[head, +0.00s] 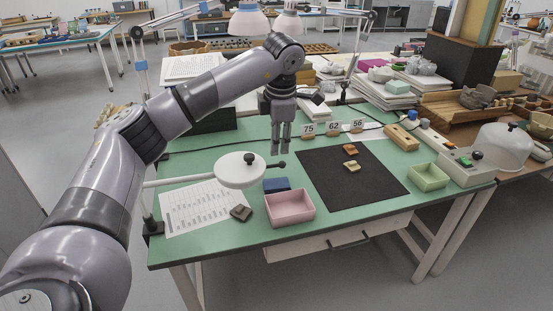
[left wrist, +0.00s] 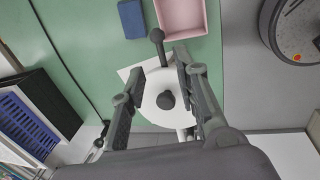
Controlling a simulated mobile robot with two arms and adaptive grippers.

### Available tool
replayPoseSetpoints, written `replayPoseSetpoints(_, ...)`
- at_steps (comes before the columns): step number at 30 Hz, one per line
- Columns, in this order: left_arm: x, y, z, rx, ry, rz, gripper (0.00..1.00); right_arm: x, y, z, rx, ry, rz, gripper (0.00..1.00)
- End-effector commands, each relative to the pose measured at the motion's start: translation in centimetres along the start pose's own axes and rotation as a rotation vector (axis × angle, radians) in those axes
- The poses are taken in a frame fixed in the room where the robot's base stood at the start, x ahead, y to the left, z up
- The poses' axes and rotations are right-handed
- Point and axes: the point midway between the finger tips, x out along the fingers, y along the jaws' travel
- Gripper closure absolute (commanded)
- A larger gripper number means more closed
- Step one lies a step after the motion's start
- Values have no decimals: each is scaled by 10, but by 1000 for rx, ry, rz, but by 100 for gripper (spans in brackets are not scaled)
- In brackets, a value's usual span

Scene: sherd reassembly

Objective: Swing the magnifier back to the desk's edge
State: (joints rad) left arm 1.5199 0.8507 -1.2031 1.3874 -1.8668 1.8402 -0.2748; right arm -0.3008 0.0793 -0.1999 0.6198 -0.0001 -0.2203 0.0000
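The magnifier (head: 239,172) has a round white head with a small dark knob on top and a short dark handle (head: 282,165) on its right. Its white arm (head: 180,181) runs left to a dark clamp (head: 152,226) at the desk's left edge. The head hangs over the green desk, by the paper sheet and pink tray. My left gripper (head: 281,149) points down above the handle's end. In the left wrist view its fingers (left wrist: 158,63) are apart, with the magnifier head (left wrist: 152,108) and handle (left wrist: 157,43) showing between them. I see no grip on it. My right gripper is not in view.
A pink tray (head: 290,220), blue block (head: 277,185) and dark sherd (head: 241,213) lie near the magnifier. A printed sheet (head: 190,217) lies left. A black mat (head: 335,192) with sherds (head: 351,166) is to the right, number cards (head: 333,128) behind it.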

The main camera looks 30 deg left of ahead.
Motion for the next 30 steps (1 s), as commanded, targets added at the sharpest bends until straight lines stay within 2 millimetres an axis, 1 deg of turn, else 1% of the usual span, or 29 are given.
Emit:
replayPoseSetpoints(1,12,-1,-1,0,4,-2,71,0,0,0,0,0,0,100)
replayPoseSetpoints(6,43,-1,0,1,2,-1,71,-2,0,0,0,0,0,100)
replayPoseSetpoints(9,57,-1,0,2,1,-2,71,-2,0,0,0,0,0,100)
replayPoseSetpoints(12,65,0,0,2,1,-1,71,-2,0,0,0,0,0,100)
replayPoseSetpoints(16,70,0,0,1,0,0,71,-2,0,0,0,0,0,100)
replayPoseSetpoints(23,70,0,0,1,0,0,71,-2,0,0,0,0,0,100)
replayPoseSetpoints(30,70,0,0,1,0,0,86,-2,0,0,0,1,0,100)
